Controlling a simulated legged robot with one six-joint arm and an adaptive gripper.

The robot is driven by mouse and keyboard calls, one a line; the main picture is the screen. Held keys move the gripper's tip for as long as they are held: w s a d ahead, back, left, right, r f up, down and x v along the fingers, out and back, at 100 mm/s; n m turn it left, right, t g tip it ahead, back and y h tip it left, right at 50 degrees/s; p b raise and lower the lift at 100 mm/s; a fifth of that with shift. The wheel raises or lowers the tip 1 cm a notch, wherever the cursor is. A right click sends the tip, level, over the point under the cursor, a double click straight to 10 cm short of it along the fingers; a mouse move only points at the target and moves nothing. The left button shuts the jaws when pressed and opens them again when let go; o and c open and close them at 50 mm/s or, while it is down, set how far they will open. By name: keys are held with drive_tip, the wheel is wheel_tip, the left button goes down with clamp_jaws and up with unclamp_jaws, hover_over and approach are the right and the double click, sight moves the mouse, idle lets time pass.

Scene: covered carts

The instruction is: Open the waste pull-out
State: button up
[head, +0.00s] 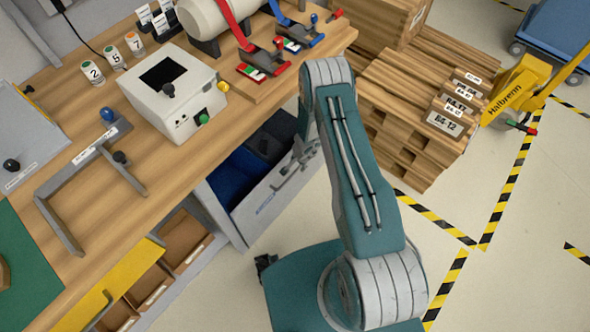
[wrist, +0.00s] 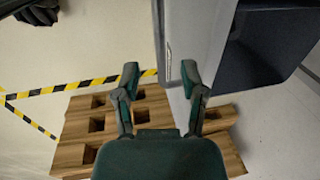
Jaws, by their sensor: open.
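The waste pull-out stands partly out from under the workbench, with its pale grey front panel (head: 278,198) facing my arm. A blue bin (head: 238,178) and a dark bin (head: 270,145) show inside it. In the wrist view the grey panel (wrist: 205,30) fills the upper middle, with a dark bin interior (wrist: 260,50) to its right. My gripper (head: 292,172) is at the panel's outer side. In the wrist view my gripper (wrist: 163,78) has its two fingers spread apart, with nothing clearly held. The right finger overlaps the panel's lower end. Whether either finger touches it, I cannot tell.
The wooden workbench (head: 170,165) carries a white control box (head: 172,92) and a grey bracket (head: 75,185). Open parts bins (head: 165,262) sit below its front edge. Stacked pallets (head: 405,105) stand right of my arm. Striped tape (head: 436,218) marks the open floor.

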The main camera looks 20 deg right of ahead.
sight(295, 171)
drive_tip(key=f, duration=0.4)
drive_tip(key=w+f, duration=0.1)
drive_tip(key=f, duration=0.1)
drive_tip(key=shift+a+f, duration=0.3)
drive_tip(key=shift+a, duration=0.1)
clamp_jaws()
